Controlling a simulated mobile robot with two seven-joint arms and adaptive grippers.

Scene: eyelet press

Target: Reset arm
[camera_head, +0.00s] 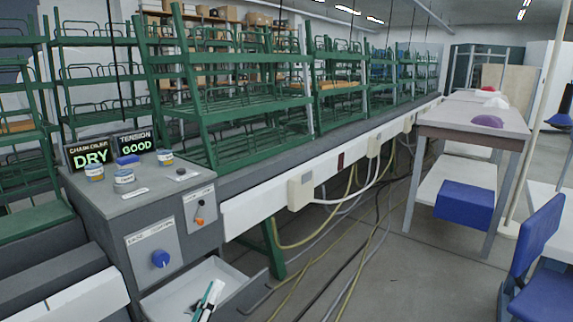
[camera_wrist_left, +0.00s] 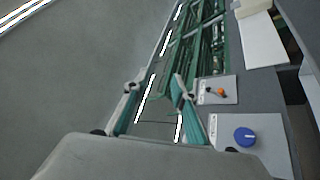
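My left gripper (camera_head: 210,296) shows at the bottom of the head view, with teal and white fingers, in front of the open white drawer (camera_head: 178,298) of the grey control cabinet. In the left wrist view my left gripper (camera_wrist_left: 157,88) has its two fingers apart, with nothing between them. The cabinet's blue knob (camera_head: 161,259) sits on a light panel left of the gripper in the head view; the blue knob (camera_wrist_left: 244,136) also shows in the left wrist view. The lever with an orange tip (camera_head: 199,218) is on a smaller panel above. My right gripper is not in view.
On the cabinet stand a "DRY" sign (camera_head: 91,152), a "GOOD" sign (camera_head: 135,143) and several small jars. Green racks (camera_head: 240,105) line the conveyor behind. Cables lie on the floor. A table (camera_head: 470,120) and a blue chair (camera_head: 535,255) stand at the right.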

